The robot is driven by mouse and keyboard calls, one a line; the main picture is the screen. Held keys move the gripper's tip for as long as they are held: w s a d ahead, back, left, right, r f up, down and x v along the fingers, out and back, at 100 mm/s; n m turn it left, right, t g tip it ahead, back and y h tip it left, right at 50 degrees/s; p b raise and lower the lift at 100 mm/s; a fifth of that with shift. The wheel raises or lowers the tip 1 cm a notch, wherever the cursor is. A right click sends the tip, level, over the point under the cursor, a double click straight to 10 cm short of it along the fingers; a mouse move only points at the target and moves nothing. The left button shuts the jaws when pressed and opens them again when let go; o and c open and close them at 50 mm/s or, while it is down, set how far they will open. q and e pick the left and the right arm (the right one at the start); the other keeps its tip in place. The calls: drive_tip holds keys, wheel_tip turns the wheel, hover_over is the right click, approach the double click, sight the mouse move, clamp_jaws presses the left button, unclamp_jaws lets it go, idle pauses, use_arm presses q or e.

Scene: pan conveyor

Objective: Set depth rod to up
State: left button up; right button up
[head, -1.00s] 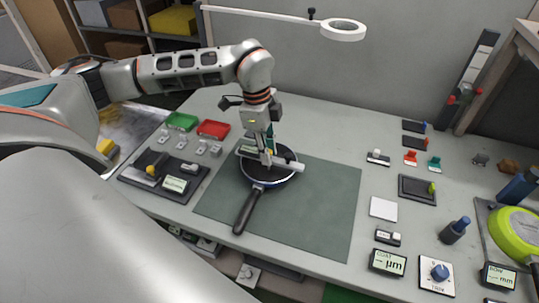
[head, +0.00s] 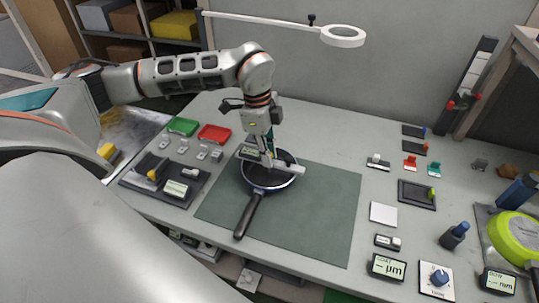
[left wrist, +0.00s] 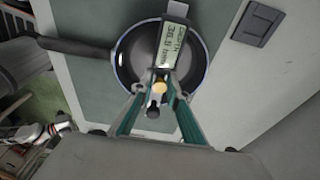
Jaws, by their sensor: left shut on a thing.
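The black pan (head: 284,183) with a blue rim lies on the green mat, its handle toward the front. A depth gauge lies across the pan's rim; its pale beam (head: 291,167) shows to the right of my fingers. Its display (left wrist: 174,46) in the left wrist view reads depth in mm; the digits are hard to read. My left gripper (head: 267,157) reaches down over the pan. The rod's lower end is hidden. My right gripper is out of view.
The green mat (head: 320,205) is clear right of the pan. A dark fixture (head: 187,192) stands left of it, with red (head: 214,133) and green (head: 182,126) trays behind. Several small gauges and displays line the right side. A ring lamp (head: 343,36) hangs above.

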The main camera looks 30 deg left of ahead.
use_arm(q)
drive_tip(key=shift+r+p, duration=1.05)
drive_tip(key=shift+r, duration=0.5)
drive_tip(key=o, duration=0.4)
drive_tip(key=shift+r, duration=0.1)
drive_tip(key=shift+r+p, duration=1.65)
drive_tip(key=shift+r, duration=0.8)
drive_tip(key=shift+f, duration=0.1)
